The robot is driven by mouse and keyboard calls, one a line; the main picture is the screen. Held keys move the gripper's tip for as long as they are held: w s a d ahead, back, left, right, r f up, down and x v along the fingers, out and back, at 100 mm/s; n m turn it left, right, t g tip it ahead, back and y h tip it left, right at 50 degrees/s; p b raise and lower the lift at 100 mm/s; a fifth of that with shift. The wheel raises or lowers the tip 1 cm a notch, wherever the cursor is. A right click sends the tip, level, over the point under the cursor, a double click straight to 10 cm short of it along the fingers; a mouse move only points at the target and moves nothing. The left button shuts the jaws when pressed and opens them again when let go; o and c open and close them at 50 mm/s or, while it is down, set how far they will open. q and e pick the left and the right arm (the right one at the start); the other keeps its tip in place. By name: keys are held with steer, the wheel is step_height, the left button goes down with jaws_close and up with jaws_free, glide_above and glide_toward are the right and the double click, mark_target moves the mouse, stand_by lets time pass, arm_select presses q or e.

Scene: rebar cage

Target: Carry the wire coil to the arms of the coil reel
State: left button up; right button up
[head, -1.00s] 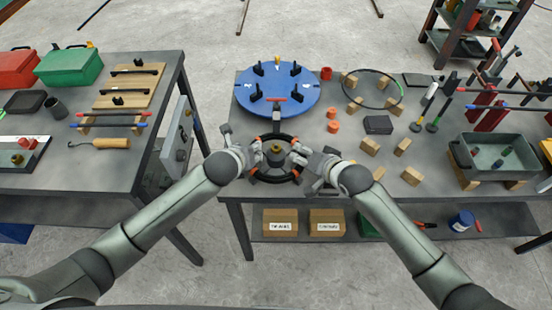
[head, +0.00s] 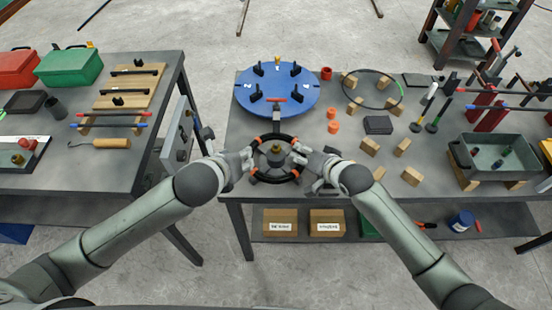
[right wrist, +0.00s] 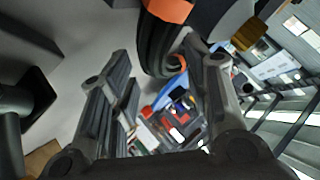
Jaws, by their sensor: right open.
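The wire coil (head: 290,178) is a black ring with orange ties. In the head view it lies around a dark hub with a brass knob (head: 276,149), apparently the coil reel, at the table's front edge; whether it rests on the reel's arms I cannot tell. My left gripper (head: 248,160) is at the coil's left side, its jaws too small to read. My right gripper (head: 299,154) is at the coil's right side, open. In the right wrist view, the coil (right wrist: 157,45) with an orange tie shows beyond the open fingers (right wrist: 165,80), and nothing is clamped between them.
A blue disc (head: 250,99) with black posts stands just behind the reel. A thin hoop (head: 399,82) on wooden blocks, a black box (head: 378,125) and a grey tray (head: 460,150) lie to the right. A second table (head: 110,178) stands left, across a floor gap.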

steer(key=shift+s+d, duration=0.1)
steer(key=v, duration=1.1)
steer(key=shift+s+r, duration=0.25)
steer(key=shift+r, duration=0.05)
steer(key=shift+d, duration=0.15)
